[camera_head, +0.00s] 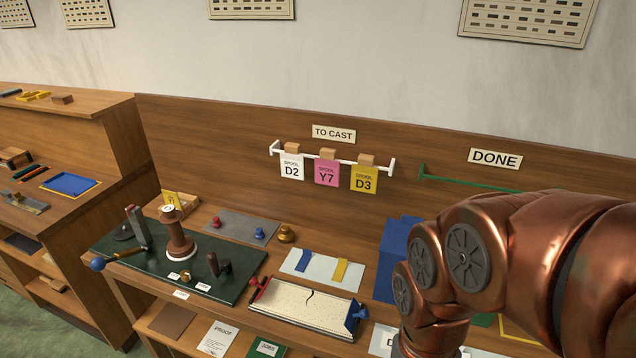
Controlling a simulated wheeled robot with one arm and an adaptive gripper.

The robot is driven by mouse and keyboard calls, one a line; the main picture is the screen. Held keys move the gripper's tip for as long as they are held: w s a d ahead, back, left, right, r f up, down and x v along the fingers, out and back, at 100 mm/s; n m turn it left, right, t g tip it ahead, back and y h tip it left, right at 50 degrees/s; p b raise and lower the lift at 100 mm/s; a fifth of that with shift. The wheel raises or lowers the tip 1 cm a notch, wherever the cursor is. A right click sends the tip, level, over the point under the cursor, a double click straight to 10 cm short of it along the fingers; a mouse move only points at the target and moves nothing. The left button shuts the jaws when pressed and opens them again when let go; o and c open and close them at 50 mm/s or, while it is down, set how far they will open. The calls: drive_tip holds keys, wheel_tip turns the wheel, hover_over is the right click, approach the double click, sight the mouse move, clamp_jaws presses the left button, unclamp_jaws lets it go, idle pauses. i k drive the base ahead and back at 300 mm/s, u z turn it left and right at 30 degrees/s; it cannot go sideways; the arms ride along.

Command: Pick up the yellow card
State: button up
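The yellow card (364,178), marked SPOOL D3, hangs from a wooden clip (366,160) at the right end of the white rail (334,158) under the TO CAST sign. A pink card marked Y7 (326,173) and a white card marked D2 (292,167) hang to its left on the same rail. My copper-coloured arm fills the lower right, in front of and to the right of the cards. My gripper is not visible, and no contact with the yellow card shows.
Below the cards is a bench with a dark green board (222,285), a pale tray with blue and yellow strips (322,268) and a cream pad (310,304). A green rail (455,180) under the DONE sign looks empty where visible.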

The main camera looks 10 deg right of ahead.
sight(170, 197)
drive_tip(key=u, duration=1.9)
drive_tip(key=i, duration=2.1)
drive_tip(key=z, duration=2.6)
drive_tip(key=i, duration=0.45)
drive_tip(key=u, duration=1.65)
